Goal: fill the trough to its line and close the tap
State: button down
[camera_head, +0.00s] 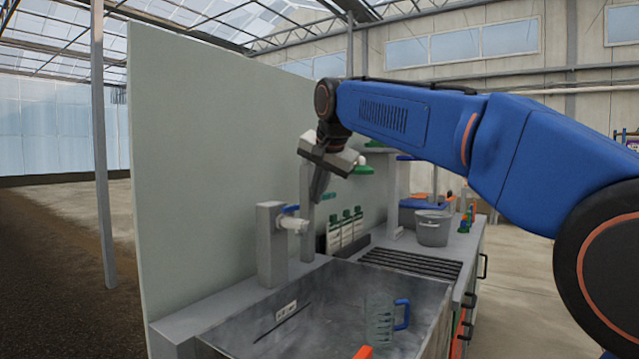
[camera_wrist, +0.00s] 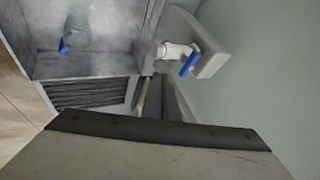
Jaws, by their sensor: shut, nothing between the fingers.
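The grey trough (camera_head: 430,318) fills the bottom of the head view; part of it shows in the wrist view (camera_wrist: 110,62). A dark slanted line (camera_head: 275,325) with a small white label (camera_head: 286,309) marks its inner wall. I cannot tell the water level. The tap (camera_head: 293,226), with a pale spout and blue lever (camera_head: 291,209), juts from a grey post above the trough. In the wrist view the lever (camera_wrist: 190,64) lies across the spout's end; I see no clear stream. My gripper (camera_head: 318,198) is shut and empty, pointing down near the tap, apart from it.
A clear jug (camera_head: 379,322) with a blue handle stands in the trough. A tall pale panel (camera_head: 215,150) stands behind the tap.

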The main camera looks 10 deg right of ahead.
aim_at(291, 211)
jog(key=w+f, duration=0.1)
jog(key=w+a+f, duration=0.1)
jog(key=w, duration=0.1)
jog(key=w+a+f, duration=0.1)
jog(key=shift+w+a+f, duration=0.1)
jog(key=shift+w, duration=0.05)
jog(key=shift+w+a, duration=0.45)
jog(key=shift+w+d+n+y, duration=0.15)
jog(key=shift+w+n+y, duration=0.1)
jog(key=shift+n+y, duration=0.45)
jog(key=w+n+g+y, duration=0.1)
jog(key=n, duration=0.2)
jog(key=w+n+g+y, duration=0.1)
jog(key=n+y, duration=0.1)
jog(key=n, duration=0.1)
jog(key=w+n+g+y, duration=0.1)
jog(key=n+g, duration=0.1)
jog(key=n, duration=0.2)
dwell(0.4)
jog(key=shift+w, duration=0.15)
dwell(0.7)
